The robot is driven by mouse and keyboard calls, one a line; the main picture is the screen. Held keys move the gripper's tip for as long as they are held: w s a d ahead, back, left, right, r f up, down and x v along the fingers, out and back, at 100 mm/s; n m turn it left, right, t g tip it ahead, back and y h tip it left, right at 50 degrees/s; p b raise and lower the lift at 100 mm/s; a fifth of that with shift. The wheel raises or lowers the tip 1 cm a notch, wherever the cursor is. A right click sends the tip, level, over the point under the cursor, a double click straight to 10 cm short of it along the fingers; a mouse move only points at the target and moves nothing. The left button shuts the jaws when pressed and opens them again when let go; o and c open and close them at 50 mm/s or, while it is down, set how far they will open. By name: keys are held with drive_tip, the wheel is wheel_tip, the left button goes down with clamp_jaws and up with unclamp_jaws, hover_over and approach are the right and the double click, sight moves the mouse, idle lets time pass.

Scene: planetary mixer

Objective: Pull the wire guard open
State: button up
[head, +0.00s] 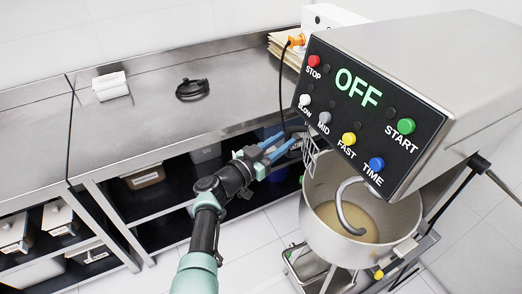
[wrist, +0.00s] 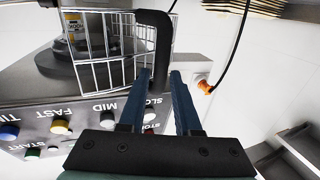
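The wire guard shows in the wrist view (wrist: 115,45) as a silvery mesh beside the mixer's round head. In the head view a small part of the guard (head: 310,155) shows left of the control panel, above the bowl; the panel hides the rest. A thick black bar (wrist: 158,30), the guard's handle, runs down the mesh's right edge in the wrist view. My gripper (wrist: 160,76), with blue fingers, is at this bar, one finger on each side. The fingers look apart; whether they touch the bar is unclear. My gripper (head: 288,143) also shows in the head view.
The mixer's panel (head: 365,110) carries several coloured buttons and reads OFF. The bowl (head: 385,235) with a hook is below. A steel table (head: 230,90) stands behind my arm, holding a black cable coil (head: 191,89). An orange plug (wrist: 204,86) and cable are near my gripper.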

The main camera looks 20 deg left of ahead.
drive_tip(key=p+v, duration=0.2)
drive_tip(key=v, duration=0.8)
drive_tip(key=shift+s+p, duration=0.15)
drive_tip(key=shift+p, duration=0.15)
